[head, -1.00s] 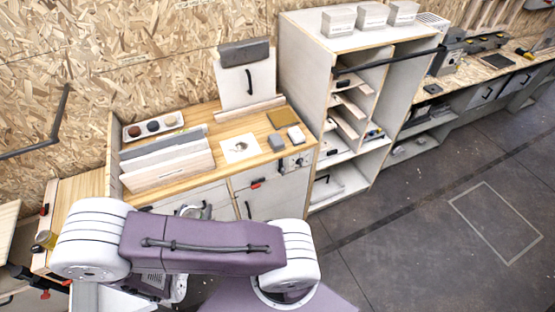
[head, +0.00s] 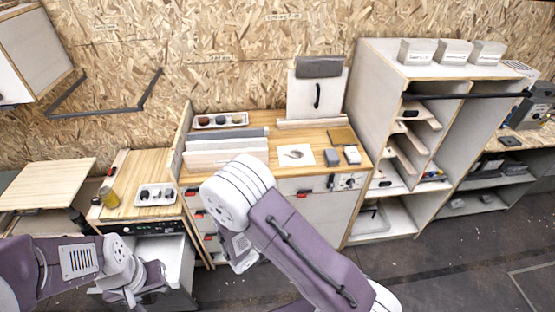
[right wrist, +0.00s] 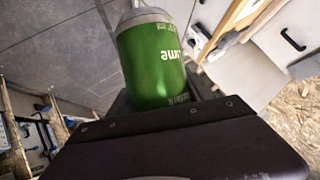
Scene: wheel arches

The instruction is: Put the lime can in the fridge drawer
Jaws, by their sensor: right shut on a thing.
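The green lime can (right wrist: 155,65) shows large in the right wrist view, its lettering upside down and a silver end at the top. My right gripper (right wrist: 158,98) is shut on it, with a dark jaw on either side. In the head view my right forearm hides that gripper and the can. The fridge drawer (head: 178,258) is pulled out below the control panel at the left, with a pale interior. My left gripper (head: 125,292) is low at the drawer's left front; its fingers are too unclear to tell open from shut.
Above the drawer, a wooden counter (head: 142,170) holds a white tray (head: 157,195) and a yellowish jar (head: 109,197). A workbench (head: 240,130) with upright boards stands to the right, then an open shelf unit (head: 375,100). Open floor (head: 430,265) lies at the right.

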